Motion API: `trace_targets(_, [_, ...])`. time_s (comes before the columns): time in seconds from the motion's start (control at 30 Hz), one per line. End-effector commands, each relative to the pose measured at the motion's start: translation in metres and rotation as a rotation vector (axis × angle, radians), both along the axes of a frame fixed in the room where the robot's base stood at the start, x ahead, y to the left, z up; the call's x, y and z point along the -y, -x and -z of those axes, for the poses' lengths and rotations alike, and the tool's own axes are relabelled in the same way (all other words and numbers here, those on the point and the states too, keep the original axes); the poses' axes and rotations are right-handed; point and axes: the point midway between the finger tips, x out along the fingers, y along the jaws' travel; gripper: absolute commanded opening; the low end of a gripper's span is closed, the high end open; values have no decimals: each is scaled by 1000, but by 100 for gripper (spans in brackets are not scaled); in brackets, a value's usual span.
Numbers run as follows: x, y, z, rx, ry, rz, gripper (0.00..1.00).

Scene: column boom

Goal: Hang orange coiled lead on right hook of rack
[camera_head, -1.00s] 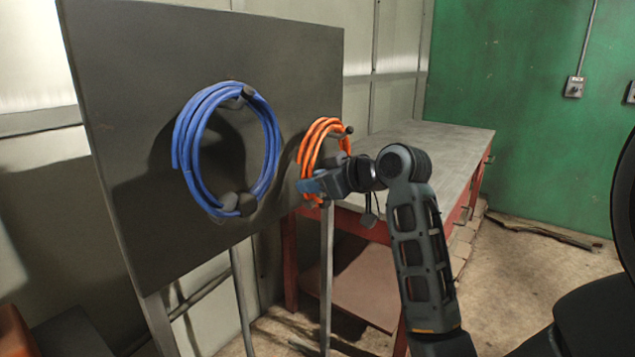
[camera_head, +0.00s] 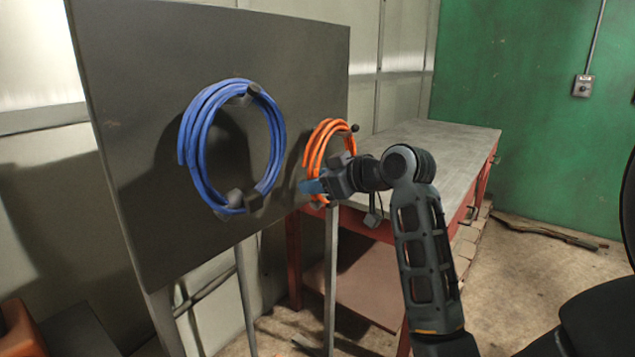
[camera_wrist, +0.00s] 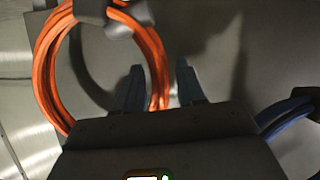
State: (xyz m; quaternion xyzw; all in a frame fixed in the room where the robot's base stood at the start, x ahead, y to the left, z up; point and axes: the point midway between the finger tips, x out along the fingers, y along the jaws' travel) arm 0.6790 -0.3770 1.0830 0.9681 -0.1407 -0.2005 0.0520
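The orange coiled lead (camera_head: 318,145) hangs as a loop against the right part of the dark rack panel (camera_head: 130,150). Its top lies at the right hook (camera_head: 354,128), whose dark knob shows in front. In the wrist view, the orange coil (camera_wrist: 47,85) passes over a grey hook part (camera_wrist: 117,18) at the top. My gripper (camera_head: 311,187) is at the lower part of the coil. In the wrist view, my gripper's fingers (camera_wrist: 161,85) stand apart, with the coil's side strands in the gap, nearer the left finger. Whether they touch is unclear.
A blue coiled lead (camera_head: 190,140) hangs on grey hooks on the panel's left part. A workbench with a grey top (camera_head: 430,145) and red frame stands behind and right of the panel. Floor to the right is mostly clear, with a thin dark piece (camera_head: 545,231) lying by the wall.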

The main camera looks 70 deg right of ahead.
Motion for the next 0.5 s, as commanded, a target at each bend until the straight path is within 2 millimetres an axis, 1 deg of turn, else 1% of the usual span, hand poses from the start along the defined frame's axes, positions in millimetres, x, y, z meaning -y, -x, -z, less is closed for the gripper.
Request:
trace_targets(0.03, [0,0,0,-1,0,0,44])
trace_targets(0.17, [0,0,1,-1,-2,0,56])
trace_targets(0.4, [0,0,2,-3,-4,0,56])
trace_targets(0.5, [-1,5,-1,-1,-3,1,56])
